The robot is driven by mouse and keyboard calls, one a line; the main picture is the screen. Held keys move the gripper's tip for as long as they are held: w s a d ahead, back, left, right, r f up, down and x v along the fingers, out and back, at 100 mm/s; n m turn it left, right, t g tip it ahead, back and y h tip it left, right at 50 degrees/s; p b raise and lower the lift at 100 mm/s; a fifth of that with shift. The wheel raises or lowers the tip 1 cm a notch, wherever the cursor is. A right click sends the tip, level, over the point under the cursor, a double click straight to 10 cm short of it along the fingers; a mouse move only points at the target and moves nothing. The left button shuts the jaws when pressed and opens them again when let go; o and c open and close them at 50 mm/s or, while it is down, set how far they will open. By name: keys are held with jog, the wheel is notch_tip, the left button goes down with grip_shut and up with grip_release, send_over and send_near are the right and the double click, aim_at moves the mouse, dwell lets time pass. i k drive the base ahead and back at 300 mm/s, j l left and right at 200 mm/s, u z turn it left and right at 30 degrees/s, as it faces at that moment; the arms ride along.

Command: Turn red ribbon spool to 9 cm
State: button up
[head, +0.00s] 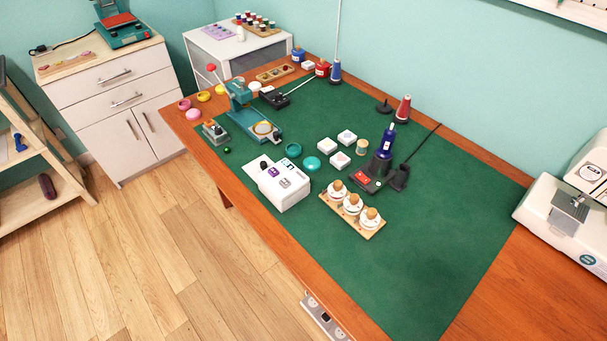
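Two red spool-like things stand on the table, and I cannot tell for sure which is the red ribbon spool. A squat red one (322,68) stands at the far back, next to a blue cone (335,71). A tall red cone on a dark base (403,109) stands upright near the back wall. Both are small in view, and no centimetre marks can be read. My gripper is not in view.
The green mat (430,260) is clear at the front right. A wooden tray with three corked white pots (353,207), a white box (285,187), a blue bottle on a dark stand (385,145) and a teal press (245,110) stand on it. A sewing machine (575,215) stands right.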

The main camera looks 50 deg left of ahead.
aim_at(336, 191)
jog(key=u, duration=1.05)
jog(key=j+z, duration=0.1)
jog(key=j, duration=0.15)
